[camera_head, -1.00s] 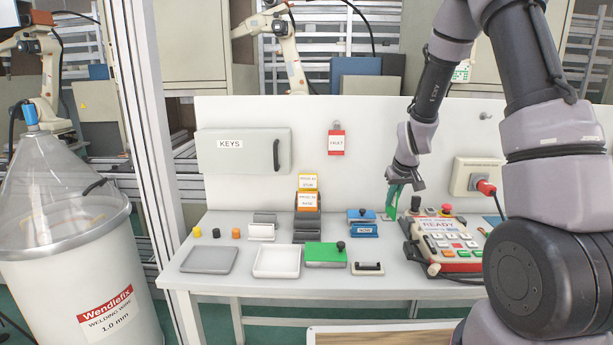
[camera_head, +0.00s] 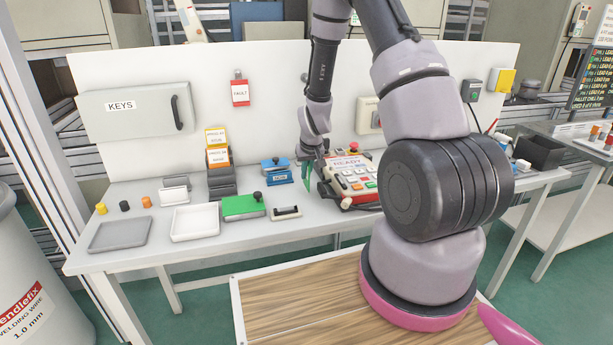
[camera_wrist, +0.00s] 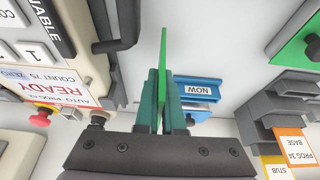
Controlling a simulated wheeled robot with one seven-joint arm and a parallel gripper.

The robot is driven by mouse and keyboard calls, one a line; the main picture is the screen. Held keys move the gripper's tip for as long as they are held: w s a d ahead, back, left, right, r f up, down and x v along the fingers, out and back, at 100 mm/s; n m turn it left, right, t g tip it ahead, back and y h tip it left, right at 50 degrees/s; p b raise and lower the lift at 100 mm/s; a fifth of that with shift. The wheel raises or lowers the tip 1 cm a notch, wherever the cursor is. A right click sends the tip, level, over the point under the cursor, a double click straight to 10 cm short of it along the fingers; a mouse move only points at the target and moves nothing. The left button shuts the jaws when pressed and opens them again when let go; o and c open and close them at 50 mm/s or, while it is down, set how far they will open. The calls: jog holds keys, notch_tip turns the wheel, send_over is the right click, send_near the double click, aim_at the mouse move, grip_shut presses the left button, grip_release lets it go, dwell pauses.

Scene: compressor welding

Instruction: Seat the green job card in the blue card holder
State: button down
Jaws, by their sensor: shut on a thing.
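The green job card (camera_wrist: 163,65) is held between the fingers of my gripper (camera_wrist: 162,98), seen nearly edge-on in the wrist view. In the head view the card (camera_head: 307,176) hangs below my gripper (camera_head: 309,160), above the table. The blue card holder (camera_head: 277,172), marked NOW, stands on the table just left of the card. In the wrist view the holder (camera_wrist: 202,87) is right of the card, and the fingers hide part of it. The card appears apart from the holder.
A pendant (camera_head: 352,182) marked READY lies close to the right of my gripper. Grey holders with orange and yellow cards (camera_head: 218,158) stand left of the blue holder. A green block (camera_head: 243,207) and a white tray (camera_head: 195,222) are nearer the front edge.

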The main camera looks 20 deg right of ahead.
jog(key=shift+f, duration=0.55)
jog(key=c, duration=1.5)
grip_release()
jog(key=shift+f, duration=0.2)
jog(key=o, duration=0.5)
jog(key=shift+c, duration=0.2)
jog(key=shift+r, duration=0.1)
